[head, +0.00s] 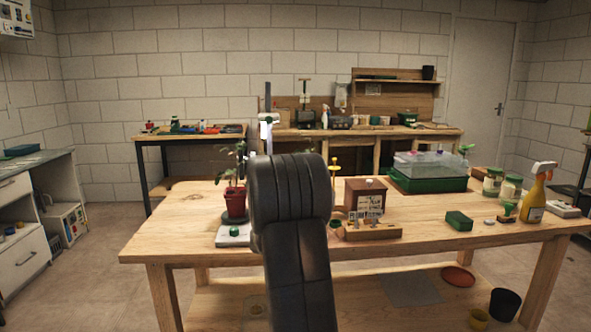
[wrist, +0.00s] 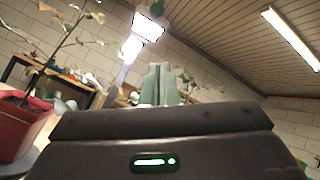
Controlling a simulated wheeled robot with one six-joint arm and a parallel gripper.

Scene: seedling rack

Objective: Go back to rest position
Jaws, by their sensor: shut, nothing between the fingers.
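My gripper (wrist: 162,84) shows in the wrist view with its two pale fingers together and nothing between them. It points up toward the back wall and ceiling, clear of the table. In the head view my dark arm rises in the middle and hides most of the gripper. A red pot with a leafy plant (head: 235,203) stands on the table just left of my arm. The pot also shows at the left edge of the wrist view (wrist: 20,125), beside the gripper.
The wooden table (head: 165,237) spans the front. Right of my arm stand a brown box (head: 365,197), a green tray with a clear cover (head: 428,184), a green block (head: 459,221), jars (head: 510,188) and a yellow spray bottle (head: 534,200). The table's left end is clear.

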